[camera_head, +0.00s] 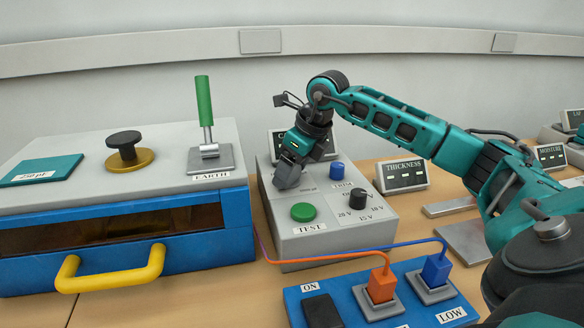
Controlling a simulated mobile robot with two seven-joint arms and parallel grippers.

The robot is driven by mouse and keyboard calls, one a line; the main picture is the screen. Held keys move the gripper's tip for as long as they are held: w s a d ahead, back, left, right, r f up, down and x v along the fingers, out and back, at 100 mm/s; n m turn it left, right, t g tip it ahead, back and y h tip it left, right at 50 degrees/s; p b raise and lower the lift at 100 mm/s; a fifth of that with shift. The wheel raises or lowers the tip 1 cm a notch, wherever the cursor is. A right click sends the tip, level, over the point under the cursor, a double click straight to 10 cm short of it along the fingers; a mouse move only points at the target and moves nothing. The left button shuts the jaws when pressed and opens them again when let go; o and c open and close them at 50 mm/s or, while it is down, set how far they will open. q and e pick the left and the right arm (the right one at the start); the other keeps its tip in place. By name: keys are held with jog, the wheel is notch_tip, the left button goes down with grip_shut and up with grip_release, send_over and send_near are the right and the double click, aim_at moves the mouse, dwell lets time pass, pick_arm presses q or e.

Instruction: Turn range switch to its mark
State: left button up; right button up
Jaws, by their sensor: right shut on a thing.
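My right gripper (289,172) comes in from the right and points down onto the far left part of the grey instrument box (297,258). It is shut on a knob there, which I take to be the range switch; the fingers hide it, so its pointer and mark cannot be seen. A small label partly shows just right of the fingers, too small to read surely. My left gripper is not in view.
The box also carries a green TEST button (303,212), a blue knob (337,170) and a black voltage knob (357,199). A blue case with an EARTH lever (205,115) stands left. A blue panel (338,298) with orange and blue plugs lies in front. A THICKNESS display (404,175) stands right.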

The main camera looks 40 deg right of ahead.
jog(key=o, duration=1.1)
jog(key=shift+c, duration=0.2)
jog(key=v, duration=1.3)
jog(key=shift+p, duration=0.45)
jog(key=shift+s+f, duration=0.1)
